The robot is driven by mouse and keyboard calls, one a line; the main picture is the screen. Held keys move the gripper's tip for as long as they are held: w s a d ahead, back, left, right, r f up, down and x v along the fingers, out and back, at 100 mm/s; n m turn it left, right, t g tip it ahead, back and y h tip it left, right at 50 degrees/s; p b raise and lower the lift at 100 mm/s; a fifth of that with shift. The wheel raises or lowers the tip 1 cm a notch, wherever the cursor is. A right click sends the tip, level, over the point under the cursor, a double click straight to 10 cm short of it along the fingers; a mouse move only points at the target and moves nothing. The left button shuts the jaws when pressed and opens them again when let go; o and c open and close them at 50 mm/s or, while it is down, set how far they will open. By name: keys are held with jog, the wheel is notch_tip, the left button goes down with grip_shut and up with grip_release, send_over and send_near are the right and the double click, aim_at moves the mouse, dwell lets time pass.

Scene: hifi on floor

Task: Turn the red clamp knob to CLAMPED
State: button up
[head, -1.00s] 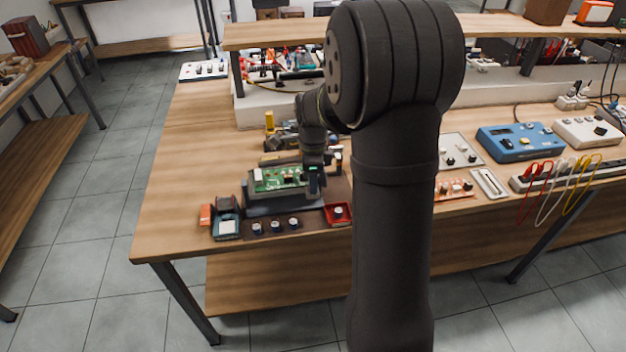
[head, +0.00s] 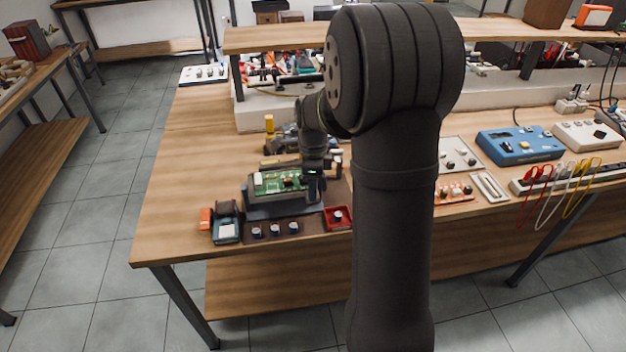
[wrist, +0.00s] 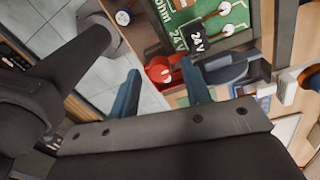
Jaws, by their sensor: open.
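In the head view my gripper (head: 315,172) is over the right end of the fixture holding a green circuit board (head: 278,182). That board also shows in the wrist view (wrist: 237,12). The knob cannot be made out in the head view.
A black block marked 24V (wrist: 196,41) is close to the right fingertip. A red tray (head: 327,226) with a round part stands at the fixture's front right. Several round parts (head: 275,229) line the front. A teal device (head: 226,230) stands left.

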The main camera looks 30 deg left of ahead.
notch_tip(320, 180, up, 17)
jog(key=shift+w+a+r, duration=0.2)
jog(key=shift+w, duration=0.1)
jog(key=shift+f, duration=0.1)
dwell(0.5)
jog(key=f, duration=1.7)
jog(key=shift+s+d+f, duration=0.1)
jog(key=shift+s+d, duration=0.1)
jog(key=shift+s, duration=0.1)
